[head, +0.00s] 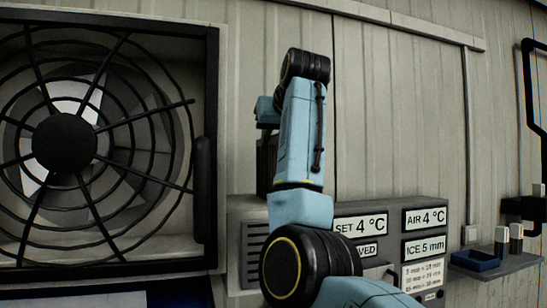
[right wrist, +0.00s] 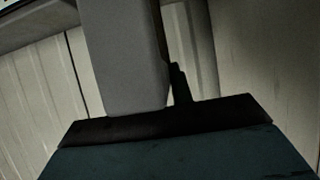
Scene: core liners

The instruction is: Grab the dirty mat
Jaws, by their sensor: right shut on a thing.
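In the right wrist view a flat dark teal mat (right wrist: 175,160) with a black edge strip and faint dark marks fills the bottom. The grey finger of my right gripper (right wrist: 150,108) comes down to the black strip, and the gripper is shut on the mat there. The rest of the mat runs out of the picture. In the head view my right arm reaches up in front of the wall and hides most of its gripper; I cannot make out the mat there. My left gripper is not in view.
A large caged fan (head: 65,143) in a black frame stands at the left. A grey control panel (head: 386,209) with temperature labels is behind my arm. A small shelf (head: 497,264) holding a blue tray (head: 474,259) is at the right. Pale ribbed wall lies behind.

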